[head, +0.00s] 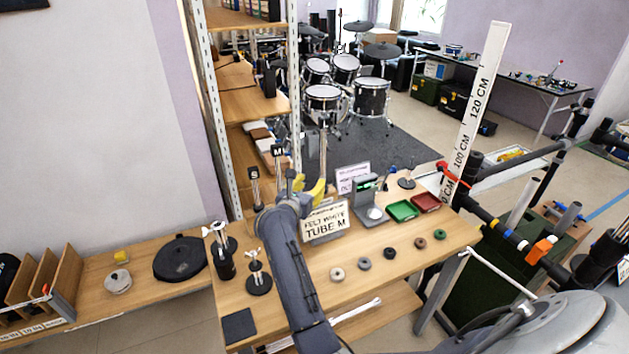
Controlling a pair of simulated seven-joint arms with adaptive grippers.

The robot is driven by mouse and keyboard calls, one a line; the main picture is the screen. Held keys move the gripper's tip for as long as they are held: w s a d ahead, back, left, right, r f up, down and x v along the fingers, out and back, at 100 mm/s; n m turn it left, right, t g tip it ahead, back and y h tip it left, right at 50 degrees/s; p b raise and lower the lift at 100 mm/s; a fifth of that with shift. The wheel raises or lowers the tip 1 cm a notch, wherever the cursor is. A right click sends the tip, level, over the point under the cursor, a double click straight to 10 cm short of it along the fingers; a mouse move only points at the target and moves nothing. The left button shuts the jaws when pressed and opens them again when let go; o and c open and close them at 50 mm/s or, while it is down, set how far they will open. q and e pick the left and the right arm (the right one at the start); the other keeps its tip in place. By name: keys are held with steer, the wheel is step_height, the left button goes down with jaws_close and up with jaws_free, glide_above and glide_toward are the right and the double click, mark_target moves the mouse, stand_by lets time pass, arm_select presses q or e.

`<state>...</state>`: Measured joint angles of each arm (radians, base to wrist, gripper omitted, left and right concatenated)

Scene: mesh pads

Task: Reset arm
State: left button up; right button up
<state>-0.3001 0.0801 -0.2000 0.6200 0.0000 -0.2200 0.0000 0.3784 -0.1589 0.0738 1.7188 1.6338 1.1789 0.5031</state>
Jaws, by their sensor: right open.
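My right arm rises from the bottom edge in the head view. Its gripper (302,186) is above the back left of the wooden table (400,267), behind the sign (325,222) reading "FELT WHITE TUBE M". It is open and I see nothing held in it, though my arm partly hides it. Several small round pads lie apart in a row on the table, among them a whitish one (337,274), a black one (390,253) and a green one (439,234). My left gripper is not in view.
A green tray (403,210) and a red tray (427,202) sit at the back right beside a scale-like device (368,205). Black stands (258,280) are at the left. A tall measuring board (477,110) rises at the right.

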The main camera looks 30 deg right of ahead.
steer(key=shift+s+a, duration=0.3)
stand_by(0.4)
